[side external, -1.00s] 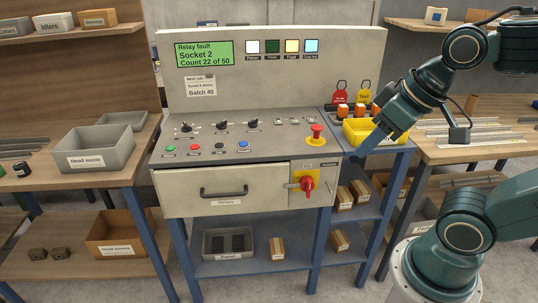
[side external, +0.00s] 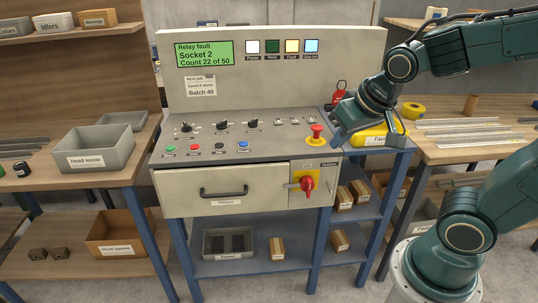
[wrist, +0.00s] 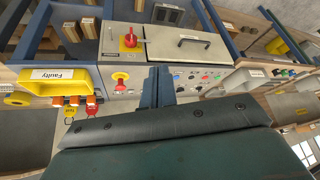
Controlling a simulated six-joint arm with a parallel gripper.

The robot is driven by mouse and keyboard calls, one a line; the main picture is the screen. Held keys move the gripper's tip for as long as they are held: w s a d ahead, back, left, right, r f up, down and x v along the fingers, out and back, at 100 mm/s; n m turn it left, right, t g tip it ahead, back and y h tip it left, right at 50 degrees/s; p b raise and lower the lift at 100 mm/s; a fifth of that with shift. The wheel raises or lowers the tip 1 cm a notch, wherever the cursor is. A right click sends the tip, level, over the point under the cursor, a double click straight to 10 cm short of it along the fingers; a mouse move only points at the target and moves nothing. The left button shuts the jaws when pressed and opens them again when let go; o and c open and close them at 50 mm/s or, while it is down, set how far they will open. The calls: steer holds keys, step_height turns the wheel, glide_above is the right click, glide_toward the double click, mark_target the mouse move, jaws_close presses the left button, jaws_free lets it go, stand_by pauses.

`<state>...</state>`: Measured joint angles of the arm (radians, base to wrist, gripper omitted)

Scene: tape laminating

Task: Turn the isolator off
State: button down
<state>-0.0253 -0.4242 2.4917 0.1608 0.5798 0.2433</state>
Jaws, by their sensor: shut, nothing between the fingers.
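The isolator (side external: 307,184) is a red rotary handle on a yellow plate at the right end of the cabinet front, beside the drawer. It also shows in the wrist view (wrist: 130,41), at the upper left of the fingers. Its markings are too small to read. My gripper (side external: 336,137) is above the right end of the control panel, behind and to the right of the isolator and apart from it. In the wrist view the blue fingers (wrist: 157,86) are together and empty.
A red emergency stop button (side external: 317,131) on a yellow base stands close to the left of my gripper. A yellow Faulty bin (side external: 372,138) is just right of it. The drawer (side external: 225,190) has a black handle. The space before the cabinet front is clear.

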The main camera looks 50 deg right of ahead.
steer(key=w+d+f+m+h, duration=0.2)
steer(key=w+d+f, duration=0.2)
steer(key=w+f, duration=0.2)
steer(key=w+d+f+m+h, duration=0.2)
steer(key=w+f, duration=0.4)
steer(key=f, duration=0.5)
steer(key=shift+w+d+m+t+h, duration=0.4)
steer(key=shift+d+m, duration=0.1)
steer(key=shift+d, duration=0.4)
steer(key=shift+f, duration=0.1)
steer(key=x, duration=1)
steer(key=shift+s+f, duration=0.1)
steer(key=shift+f, duration=1.85)
